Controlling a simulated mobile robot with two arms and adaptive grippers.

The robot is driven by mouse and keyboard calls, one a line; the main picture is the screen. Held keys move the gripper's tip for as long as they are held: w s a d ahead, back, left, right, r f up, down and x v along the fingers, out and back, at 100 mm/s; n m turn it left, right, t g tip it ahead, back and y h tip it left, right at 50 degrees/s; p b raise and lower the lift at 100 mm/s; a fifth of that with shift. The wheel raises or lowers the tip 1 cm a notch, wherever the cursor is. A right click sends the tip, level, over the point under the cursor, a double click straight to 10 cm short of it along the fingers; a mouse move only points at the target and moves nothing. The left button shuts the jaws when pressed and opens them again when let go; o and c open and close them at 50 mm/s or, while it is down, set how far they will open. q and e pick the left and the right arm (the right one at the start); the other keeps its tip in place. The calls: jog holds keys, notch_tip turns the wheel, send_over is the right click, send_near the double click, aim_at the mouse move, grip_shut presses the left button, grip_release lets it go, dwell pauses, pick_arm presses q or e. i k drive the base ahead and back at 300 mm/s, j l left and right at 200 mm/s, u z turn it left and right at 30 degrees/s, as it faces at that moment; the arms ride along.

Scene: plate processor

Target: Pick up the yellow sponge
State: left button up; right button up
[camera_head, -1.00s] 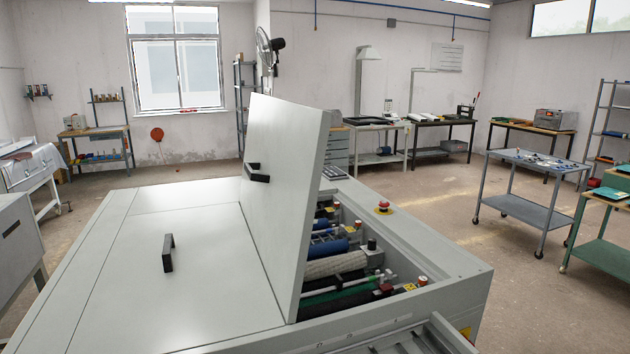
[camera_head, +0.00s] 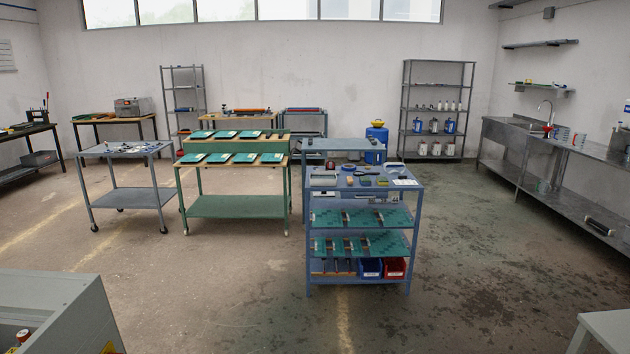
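A blue cart (camera_head: 345,189) stands right of centre in the head view, with several small items on its top. Among them is a small yellowish item (camera_head: 382,181) near the right part of the top; it is too small to tell for certain whether it is the yellow sponge. A tan block (camera_head: 350,181) lies to the left of it. Neither of my grippers is in view, so I cannot see their state.
A green stepped table (camera_head: 236,207) with teal plates stands left of the cart, and a grey wheeled trolley (camera_head: 128,196) farther left. A grey machine (camera_head: 60,305) fills the lower left. A steel sink counter (camera_head: 560,163) runs along the right. The floor before the cart is clear.

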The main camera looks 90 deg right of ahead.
aim_at(381, 180)
jog(key=z, duration=3.25)
